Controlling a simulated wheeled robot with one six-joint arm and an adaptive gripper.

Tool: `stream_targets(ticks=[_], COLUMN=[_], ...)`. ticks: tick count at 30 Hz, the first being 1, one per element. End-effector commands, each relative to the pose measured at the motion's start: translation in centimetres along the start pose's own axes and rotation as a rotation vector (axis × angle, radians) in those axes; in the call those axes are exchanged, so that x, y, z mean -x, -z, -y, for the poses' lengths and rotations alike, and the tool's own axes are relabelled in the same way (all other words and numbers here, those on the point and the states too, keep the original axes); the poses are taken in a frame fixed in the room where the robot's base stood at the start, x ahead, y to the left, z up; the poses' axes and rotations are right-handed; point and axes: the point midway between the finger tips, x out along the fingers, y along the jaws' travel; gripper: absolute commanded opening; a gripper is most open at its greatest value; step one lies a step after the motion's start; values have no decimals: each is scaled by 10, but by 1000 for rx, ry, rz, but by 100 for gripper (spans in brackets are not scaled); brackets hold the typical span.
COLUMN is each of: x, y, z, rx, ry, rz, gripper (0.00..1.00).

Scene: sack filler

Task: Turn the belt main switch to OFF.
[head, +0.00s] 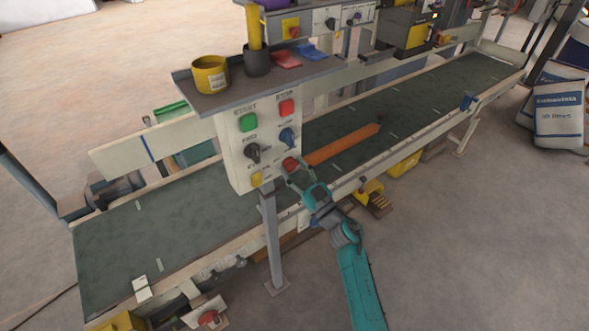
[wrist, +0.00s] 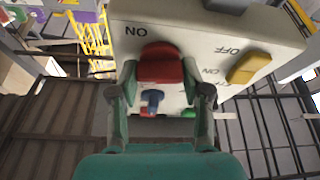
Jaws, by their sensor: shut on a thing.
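The grey-white control panel (head: 236,146) stands on a post beside the belt. On its lower right is a red knob (head: 290,163), also large in the wrist view (wrist: 160,65). My gripper (head: 295,173) is at this knob, with one finger on each side of it, shut on it. The wrist view sees the panel upside down, with an ON mark beside the red knob; the rest of its label is hidden. A yellow knob (head: 257,179) with ON and OFF marks (wrist: 249,67) is close by. I cannot read which is named belt main.
Above on the panel are a blue knob (head: 287,138), a black knob (head: 252,153), a green button (head: 248,122) and a red button (head: 286,107). A shelf (head: 225,97) with a yellow cup juts out above. The belt (head: 170,225) runs behind the panel.

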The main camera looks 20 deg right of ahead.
Motion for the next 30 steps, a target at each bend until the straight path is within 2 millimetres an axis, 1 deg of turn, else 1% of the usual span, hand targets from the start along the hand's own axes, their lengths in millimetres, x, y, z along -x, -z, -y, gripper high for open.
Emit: stream_targets(ticks=[30], x=[-1], y=[1], z=[-1], rx=[887], ry=[368], rz=[-1], gripper=[13])
